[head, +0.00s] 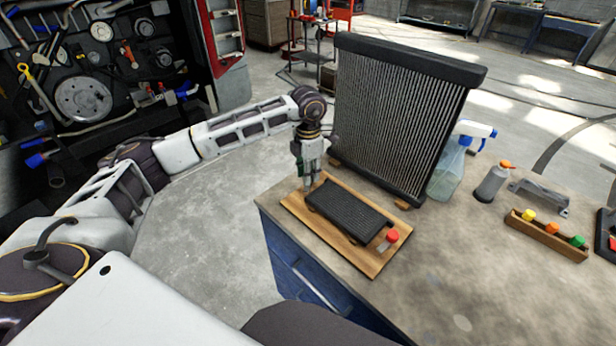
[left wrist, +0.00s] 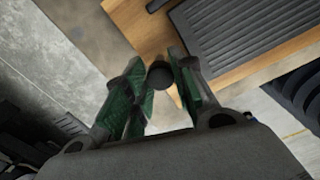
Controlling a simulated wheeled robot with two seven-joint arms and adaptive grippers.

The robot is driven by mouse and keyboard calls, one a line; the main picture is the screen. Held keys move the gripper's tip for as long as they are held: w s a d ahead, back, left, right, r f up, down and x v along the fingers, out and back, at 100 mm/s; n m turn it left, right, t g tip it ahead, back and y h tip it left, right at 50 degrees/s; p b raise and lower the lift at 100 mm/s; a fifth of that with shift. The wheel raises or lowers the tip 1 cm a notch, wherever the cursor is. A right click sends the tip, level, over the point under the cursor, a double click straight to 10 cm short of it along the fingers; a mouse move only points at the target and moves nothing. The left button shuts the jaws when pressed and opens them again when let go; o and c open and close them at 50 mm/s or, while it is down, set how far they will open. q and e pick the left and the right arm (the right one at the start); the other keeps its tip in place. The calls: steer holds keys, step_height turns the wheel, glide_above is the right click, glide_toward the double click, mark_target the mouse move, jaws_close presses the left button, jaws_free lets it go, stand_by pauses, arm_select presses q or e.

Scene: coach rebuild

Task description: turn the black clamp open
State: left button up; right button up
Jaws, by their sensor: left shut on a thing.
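The black clamp (left wrist: 160,75) shows in the left wrist view as a dark round knob between my green-padded fingers. My left gripper (head: 308,186) is shut on it, with its fingertips (left wrist: 155,72) on either side. In the head view the gripper points down at the far left end of a wooden board (head: 370,263), and I cannot make out the clamp behind the fingers. A flat black ribbed core (head: 348,208) lies on the board. A red clamp (head: 392,236) sits at the board's near right end. My right gripper is not in view.
A tall radiator (head: 395,120) stands upright behind the board. A spray bottle (head: 448,168), a grey bottle (head: 492,183), a grey bracket (head: 540,196) and a wooden block (head: 545,235) with coloured caps stand to the right. The bench front right is clear.

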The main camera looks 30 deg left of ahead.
arm_select(q)
steer(key=shift+w+m+b, duration=0.1)
steer(key=shift+m+b, duration=0.6)
steer(key=shift+m, duration=0.5)
steer(key=shift+m+b, duration=0.45)
steer(key=shift+m, duration=0.25)
steer(key=m+b, duration=0.1)
steer(key=m, duration=0.1)
steer(key=shift+r+m, duration=0.1)
steer(key=shift+m, duration=0.6)
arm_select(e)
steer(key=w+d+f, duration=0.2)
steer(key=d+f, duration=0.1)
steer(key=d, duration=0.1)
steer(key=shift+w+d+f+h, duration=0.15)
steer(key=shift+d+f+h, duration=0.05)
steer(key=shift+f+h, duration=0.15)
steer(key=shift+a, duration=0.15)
arm_select(q)
steer(key=o, duration=1)
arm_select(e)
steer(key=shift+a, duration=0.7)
